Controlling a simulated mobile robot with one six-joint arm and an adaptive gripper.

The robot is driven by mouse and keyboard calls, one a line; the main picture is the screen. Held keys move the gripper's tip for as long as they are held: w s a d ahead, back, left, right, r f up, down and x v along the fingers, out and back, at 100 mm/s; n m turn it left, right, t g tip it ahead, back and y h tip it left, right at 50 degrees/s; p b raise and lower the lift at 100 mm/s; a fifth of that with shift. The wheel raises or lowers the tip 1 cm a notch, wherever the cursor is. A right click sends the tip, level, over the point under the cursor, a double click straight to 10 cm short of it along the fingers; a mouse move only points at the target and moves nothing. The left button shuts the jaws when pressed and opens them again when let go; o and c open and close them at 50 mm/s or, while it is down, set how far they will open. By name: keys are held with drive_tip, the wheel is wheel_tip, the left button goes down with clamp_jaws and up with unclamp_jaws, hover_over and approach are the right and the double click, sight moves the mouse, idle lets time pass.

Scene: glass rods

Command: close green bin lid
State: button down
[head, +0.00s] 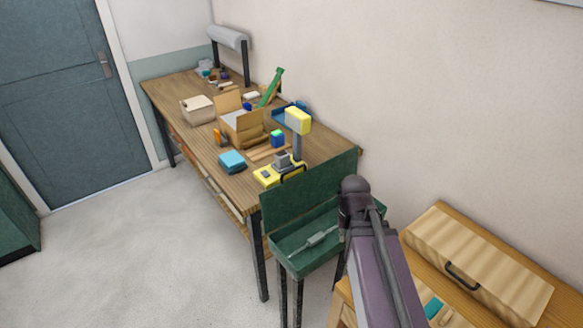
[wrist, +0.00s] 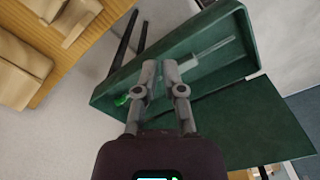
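The green bin (head: 290,249) stands on dark legs beside the end of the workbench. Its flat green lid (head: 304,191) stands raised along the bin's back side. The inside is exposed and holds a pale, thin rod-like piece (head: 316,239). In the wrist view the bin (wrist: 112,92) lies across the top, with its lid (wrist: 250,128) spread to the lower right. My gripper (wrist: 160,66) is in front of the bin opening, its two grey fingers a narrow gap apart with nothing visible between them. A bright green bit (wrist: 137,92) shows by the left finger. My arm hides the fingers in the head view.
A wooden workbench (head: 190,135) with boxes, tools and a yellow-headed stand (head: 298,121) is behind the bin. A wooden chest (head: 478,263) with a dark handle is at right. Open floor (head: 140,245) lies to the left.

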drive_tip(key=w+a+r+n+p, duration=0.2)
drive_tip(key=w+a+r+p, duration=0.3)
drive_tip(key=w, duration=0.4)
drive_tip(key=w+a+r+n+p, duration=0.2)
drive_tip(key=w+a+r+p, duration=0.3)
drive_tip(key=w+a, duration=0.2)
drive_tip(key=w+a+r+n+p, duration=0.2)
drive_tip(key=w+a+r+p, duration=0.3)
drive_tip(key=w, duration=0.6)
drive_tip(key=shift+w+a+r+n, duration=0.15)
drive_tip(key=shift+a+r+n, duration=0.25)
drive_tip(key=shift+a, duration=0.2)
drive_tip(key=shift+f, duration=0.15)
wheel_tip(320, 180, down, 10)
drive_tip(key=b, duration=1)
drive_tip(key=shift+s+d+r+p, duration=0.4)
drive_tip(key=shift+s+d, duration=0.2)
drive_tip(key=shift+s, duration=0.15)
drive_tip(key=shift+s+d+r+p, duration=0.35)
drive_tip(key=shift+s+d, duration=0.2)
drive_tip(key=shift+s, duration=0.15)
